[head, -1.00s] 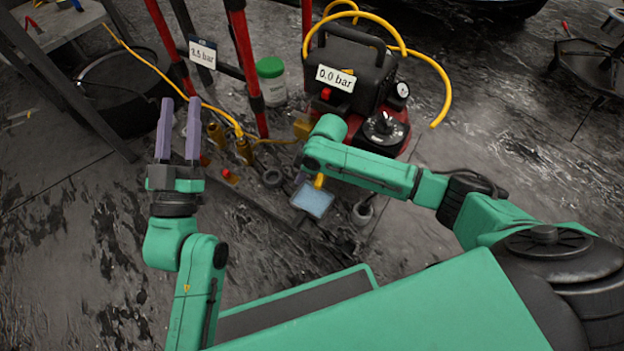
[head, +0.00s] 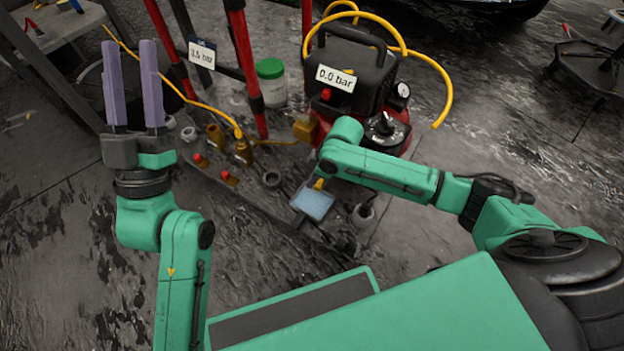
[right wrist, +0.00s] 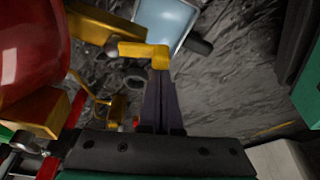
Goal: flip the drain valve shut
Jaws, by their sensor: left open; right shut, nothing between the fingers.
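A yellow lever (right wrist: 145,52), which looks like the drain valve's handle, crosses just beyond my right gripper's fingertips in the right wrist view. Its tip seems to meet the fingertips, but contact is uncertain. A yellow fitting (right wrist: 95,22) lies beside it. In the head view a small yellow part (head: 318,184) shows below my right wrist. My right gripper (right wrist: 160,78) is shut and empty; my arm hides it in the head view. The red compressor (head: 358,80) reads 0.0 bar. My left gripper (head: 132,85) is open and empty at the left.
Brass fittings and red-knobbed valves (head: 230,177) stand between the grippers. A green-lidded jar (head: 271,83), a red post (head: 246,70) and yellow hoses (head: 440,90) are close by.

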